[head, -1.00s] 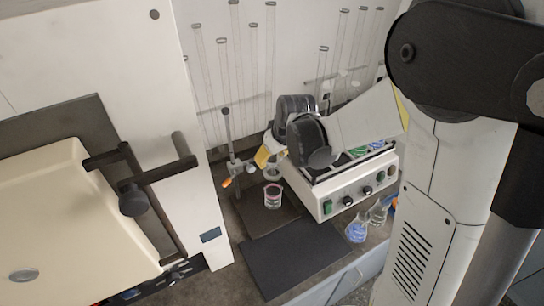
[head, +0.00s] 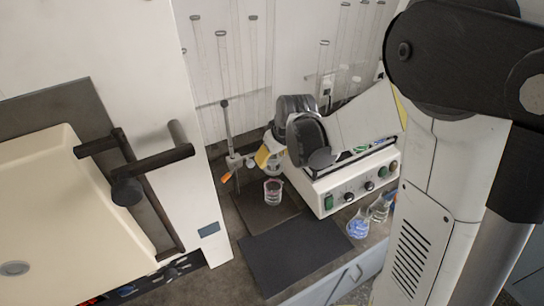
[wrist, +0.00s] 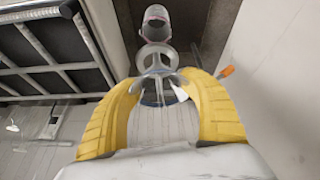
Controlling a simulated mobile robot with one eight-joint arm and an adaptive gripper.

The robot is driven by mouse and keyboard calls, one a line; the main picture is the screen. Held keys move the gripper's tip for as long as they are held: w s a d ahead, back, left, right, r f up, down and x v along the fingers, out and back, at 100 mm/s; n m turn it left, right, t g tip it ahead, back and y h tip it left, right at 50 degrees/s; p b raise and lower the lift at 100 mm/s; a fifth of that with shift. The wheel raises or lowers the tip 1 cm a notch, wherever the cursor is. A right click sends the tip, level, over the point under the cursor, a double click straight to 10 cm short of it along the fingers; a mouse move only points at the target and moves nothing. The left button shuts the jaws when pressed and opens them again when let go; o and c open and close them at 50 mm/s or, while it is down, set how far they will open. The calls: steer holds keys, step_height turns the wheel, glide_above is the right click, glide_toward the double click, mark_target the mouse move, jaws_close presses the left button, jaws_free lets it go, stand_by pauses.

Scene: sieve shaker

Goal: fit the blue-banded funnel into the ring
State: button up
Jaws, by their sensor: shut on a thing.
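My gripper (wrist: 165,105) has yellow fingers shut on the clear funnel (wrist: 155,120), whose blue band shows as a thin line between the fingers. The funnel's narrow end points toward the pale ring (wrist: 154,56) in the wrist view. The ring lies close beyond the fingertips; I cannot tell whether the stem is inside it. In the head view my gripper (head: 268,158) is beside the stand's rod (head: 229,135) and clamp, above the beaker (head: 273,191). The funnel is mostly hidden there. The beaker with a red mark also shows beyond the ring in the wrist view (wrist: 155,22).
The white sieve shaker box (head: 345,190) with knobs stands right of the stand. Flasks with blue contents (head: 358,225) are at its front right. A dark mat (head: 290,258) lies clear in front. An orange knob (head: 226,176) sticks out from the stand.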

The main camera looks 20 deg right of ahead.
steer(key=shift+f, duration=0.15)
steer(key=shift+f+b, duration=0.7)
steer(key=shift+b, duration=0.05)
steer(key=shift+f+b, duration=0.25)
steer(key=shift+b, duration=0.05)
stand_by(0.5)
steer(key=o, duration=1.6)
steer(key=shift+c, duration=0.2)
steer(key=shift+r, duration=0.1)
steer(key=shift+r+p, duration=2.25)
steer(key=shift+r, duration=0.75)
